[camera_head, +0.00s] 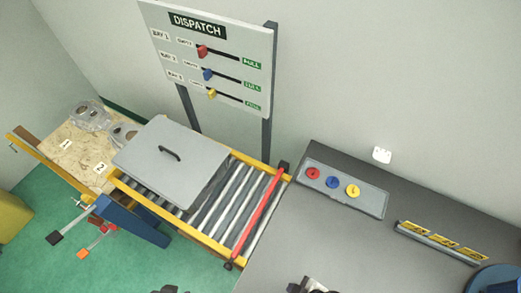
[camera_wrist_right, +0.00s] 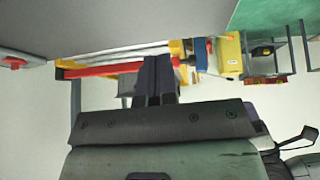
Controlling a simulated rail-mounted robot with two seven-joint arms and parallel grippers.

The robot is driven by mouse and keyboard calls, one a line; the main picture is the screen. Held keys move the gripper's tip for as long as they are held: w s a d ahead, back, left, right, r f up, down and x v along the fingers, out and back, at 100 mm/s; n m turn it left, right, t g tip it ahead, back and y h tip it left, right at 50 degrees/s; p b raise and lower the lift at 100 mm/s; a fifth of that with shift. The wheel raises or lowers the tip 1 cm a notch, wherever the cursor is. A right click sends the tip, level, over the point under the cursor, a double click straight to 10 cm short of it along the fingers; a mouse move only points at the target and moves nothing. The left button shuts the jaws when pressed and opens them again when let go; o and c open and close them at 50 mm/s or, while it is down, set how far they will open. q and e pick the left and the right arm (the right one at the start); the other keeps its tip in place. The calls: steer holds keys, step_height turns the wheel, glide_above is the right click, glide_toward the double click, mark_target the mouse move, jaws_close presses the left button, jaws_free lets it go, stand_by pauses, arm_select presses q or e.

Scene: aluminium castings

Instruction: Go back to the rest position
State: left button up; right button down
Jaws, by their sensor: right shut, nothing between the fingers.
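My right gripper (camera_head: 314,286) shows only in part at the bottom edge of the head view, over the near side of the grey table (camera_head: 290,225). In the right wrist view its two dark fingers (camera_wrist_right: 157,78) are together, with nothing between them. A small dark part (camera_head: 168,289) at the bottom edge, left of centre, may be my left gripper; too little shows to tell its state.
The roller conveyor (camera_head: 232,207) has a red bar (camera_head: 259,217) across its table end and a grey lid (camera_head: 172,162) with a handle on it. A button panel (camera_head: 343,190) and a yellow-marked rack (camera_head: 441,242) are on the table. A dispatch board (camera_head: 208,55) stands behind.

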steer(key=w+d+r+m+h, duration=0.3)
steer(key=d+r+m+h, duration=0.35)
steer(key=d, duration=0.55)
steer(key=s+r+m+y+p, duration=0.2)
steer(key=s+r+p, duration=0.1)
steer(key=r+p, duration=1.2)
steer(key=shift+s+a+g+p, duration=0.2)
steer(key=shift+g+p, duration=0.1)
steer(key=shift+p, duration=0.25)
